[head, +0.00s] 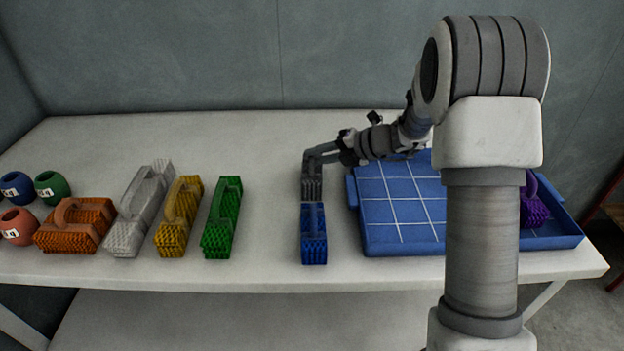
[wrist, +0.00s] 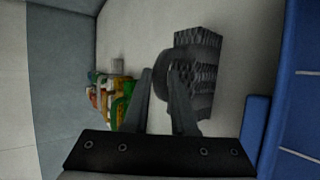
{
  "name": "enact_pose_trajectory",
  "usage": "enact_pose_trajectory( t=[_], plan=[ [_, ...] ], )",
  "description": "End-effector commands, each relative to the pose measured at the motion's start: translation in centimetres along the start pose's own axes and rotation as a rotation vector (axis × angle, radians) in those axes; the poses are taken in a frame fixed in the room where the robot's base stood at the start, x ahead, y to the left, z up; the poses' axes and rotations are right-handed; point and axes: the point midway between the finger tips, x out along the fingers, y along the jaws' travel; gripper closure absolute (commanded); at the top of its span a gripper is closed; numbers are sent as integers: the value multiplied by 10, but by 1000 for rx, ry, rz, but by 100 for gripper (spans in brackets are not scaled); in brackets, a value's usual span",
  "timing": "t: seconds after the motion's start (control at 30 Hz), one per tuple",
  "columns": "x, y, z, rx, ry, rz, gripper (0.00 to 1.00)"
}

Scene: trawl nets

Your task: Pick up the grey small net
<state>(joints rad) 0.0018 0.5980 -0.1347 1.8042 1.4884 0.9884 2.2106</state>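The grey small net (head: 311,188) is a dark grey, ribbed block behind the blue net on the white table. In the wrist view the same grey small net (wrist: 203,62) shows its block and its curved handle (wrist: 160,78). My gripper (head: 307,168) is at the net's upper end in the head view and hides its handle there. In the wrist view my gripper (wrist: 160,72) is open, with a gap between the fingers. The handle lies at the fingertips, partly between them; I cannot tell whether they touch it.
A blue net (head: 313,235) stands just in front, and a blue tray (head: 375,243) with a purple net (head: 533,205) is at right. Green (head: 222,218), yellow (head: 180,215), light grey (head: 140,212) and orange nets (head: 75,225) stand at left. Table between green and blue is clear.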

Motion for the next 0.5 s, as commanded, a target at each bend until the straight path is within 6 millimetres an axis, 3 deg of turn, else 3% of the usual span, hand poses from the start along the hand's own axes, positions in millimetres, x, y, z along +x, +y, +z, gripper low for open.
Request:
enact_pose_trajectory(
  t=[0.1,0.33,0.5],
  plan=[
    [18,-2,-1,-2,1,-1,75],
    [19,0,0,-1,-1,-1,75],
    [19,0,0,-1,-1,-1,100]
  ],
)
